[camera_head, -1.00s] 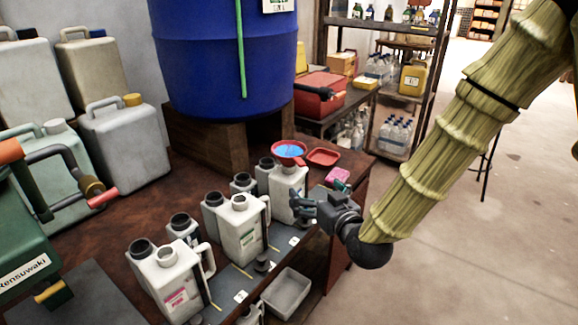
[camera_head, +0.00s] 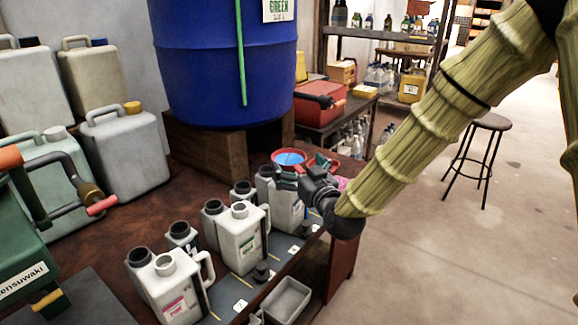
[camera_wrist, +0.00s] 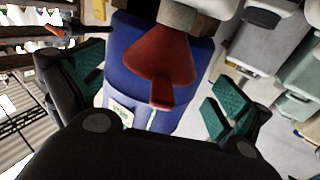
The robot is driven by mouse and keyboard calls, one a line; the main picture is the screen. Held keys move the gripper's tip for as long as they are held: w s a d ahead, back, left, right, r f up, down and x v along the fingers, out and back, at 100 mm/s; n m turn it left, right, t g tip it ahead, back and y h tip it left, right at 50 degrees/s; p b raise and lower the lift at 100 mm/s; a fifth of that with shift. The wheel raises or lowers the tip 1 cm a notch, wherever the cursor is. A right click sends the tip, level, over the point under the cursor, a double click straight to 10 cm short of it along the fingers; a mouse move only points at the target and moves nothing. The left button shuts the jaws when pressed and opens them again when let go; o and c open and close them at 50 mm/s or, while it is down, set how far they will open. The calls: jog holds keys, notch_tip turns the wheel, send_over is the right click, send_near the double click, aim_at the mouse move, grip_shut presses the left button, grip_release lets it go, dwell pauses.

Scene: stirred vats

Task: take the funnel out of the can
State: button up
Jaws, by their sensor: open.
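The red funnel (camera_head: 289,158), with blue inside its bowl, sits in the mouth of the pale can (camera_head: 288,208) at the far end of the row. My gripper (camera_head: 300,170) is open beside the funnel's right side, at about rim height, and partly covers the can's top. In the wrist view, which looks upside down, the funnel (camera_wrist: 160,55) lies between and beyond the spread teal fingers of my gripper (camera_wrist: 155,90), with a tab pointing toward me. I see no contact. The spout's end is hidden in the can.
Other pale cans (camera_head: 238,232) stand close by in the row. The blue drum (camera_head: 222,65) rises behind on a wooden block (camera_head: 210,146). A grey tray (camera_head: 286,300) is below at the front. Floor to the right is open, apart from a stool (camera_head: 490,122).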

jog(key=shift+x, duration=1.7)
jog(key=shift+f, duration=0.15)
jog(key=shift+c, duration=0.4)
jog(key=c, duration=0.7)
